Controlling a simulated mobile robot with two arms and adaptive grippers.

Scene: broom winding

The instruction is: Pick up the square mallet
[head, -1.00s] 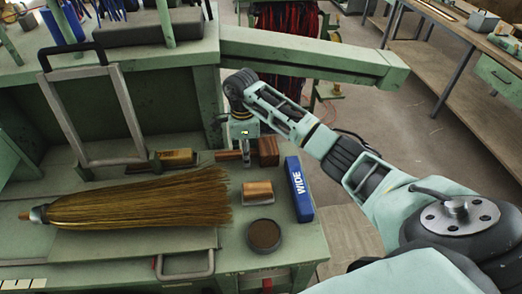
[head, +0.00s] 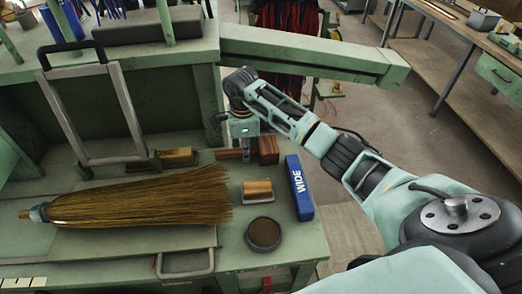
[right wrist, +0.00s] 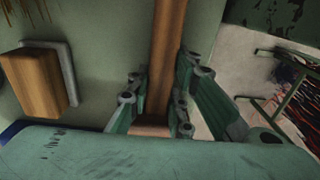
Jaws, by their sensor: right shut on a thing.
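The square mallet lies at the back of the bench, with its dark wooden block head (head: 268,150) on the right and its handle (head: 228,154) pointing left in the head view. My right gripper (head: 245,150) comes down over the handle close to the head. In the right wrist view the brown handle (right wrist: 166,50) runs between the green fingers of my right gripper (right wrist: 158,105), which is shut on it. The mallet's head is mostly hidden there by the green part in front. Whether the mallet is clear of the bench cannot be told. My left gripper is not in view.
A straw broom (head: 140,200) lies across the bench's left. A metal frame (head: 95,110) rises at the left. A green beam (head: 310,52) passes behind my arm.

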